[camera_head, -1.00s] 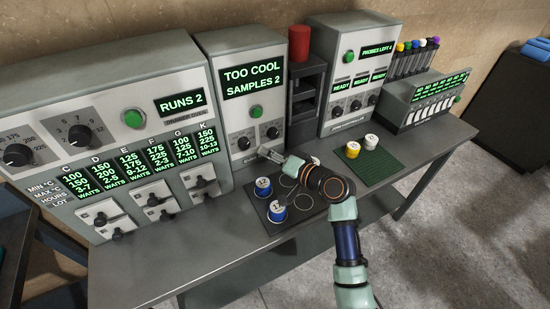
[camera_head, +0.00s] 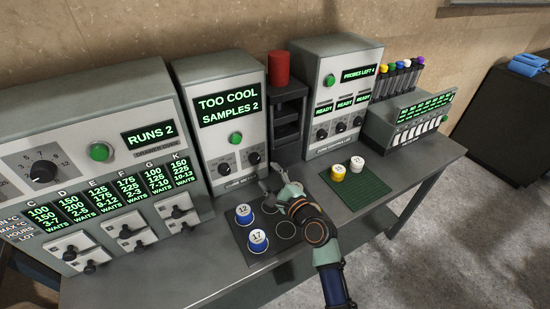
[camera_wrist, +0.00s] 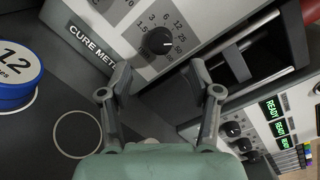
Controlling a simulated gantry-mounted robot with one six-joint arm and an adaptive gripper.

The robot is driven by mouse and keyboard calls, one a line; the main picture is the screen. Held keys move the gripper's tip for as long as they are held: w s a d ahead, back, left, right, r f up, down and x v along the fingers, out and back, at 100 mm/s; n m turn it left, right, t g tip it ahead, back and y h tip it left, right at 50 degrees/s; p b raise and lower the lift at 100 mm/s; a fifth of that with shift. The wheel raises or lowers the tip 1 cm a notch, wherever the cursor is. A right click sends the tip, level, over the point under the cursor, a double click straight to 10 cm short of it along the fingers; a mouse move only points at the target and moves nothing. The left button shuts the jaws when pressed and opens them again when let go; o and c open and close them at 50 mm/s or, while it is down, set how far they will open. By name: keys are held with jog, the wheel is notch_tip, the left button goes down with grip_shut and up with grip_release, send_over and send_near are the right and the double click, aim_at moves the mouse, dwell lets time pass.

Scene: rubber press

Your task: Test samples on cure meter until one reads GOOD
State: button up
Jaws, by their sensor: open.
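The cure meter (camera_head: 218,122) is a grey box with a green-lit display reading TOO COOL, SAMPLES 2. It has a green button (camera_head: 236,138) and two black knobs; the right knob (camera_wrist: 160,41) shows in the wrist view. Two blue samples with white tops, marked 12 (camera_head: 244,215) and 17 (camera_head: 258,240), sit on a dark mat (camera_head: 250,261) with circle outlines. My gripper (camera_head: 271,190) is open and empty in front of the meter's lower right corner. In the wrist view, its fingers (camera_wrist: 160,75) stand apart below the right knob. Sample 12 also shows there (camera_wrist: 14,72).
A dark rack with a red cylinder (camera_head: 279,70) separates the meter from a PROBES LEFT 4 machine (camera_head: 347,105). A green mat (camera_head: 364,197) holds yellow and white pucks. Capped tubes (camera_head: 400,78) stand at the right.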

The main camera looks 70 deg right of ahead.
aim_at(257, 161)
jog(key=shift+m, duration=0.5)
jog(key=b+x, duration=0.2)
jog(key=x, duration=0.6)
jog(key=shift+b, duration=0.35)
jog(key=shift+s, duration=0.1)
jog(key=shift+c, duration=0.2)
jog(key=c, duration=1.1)
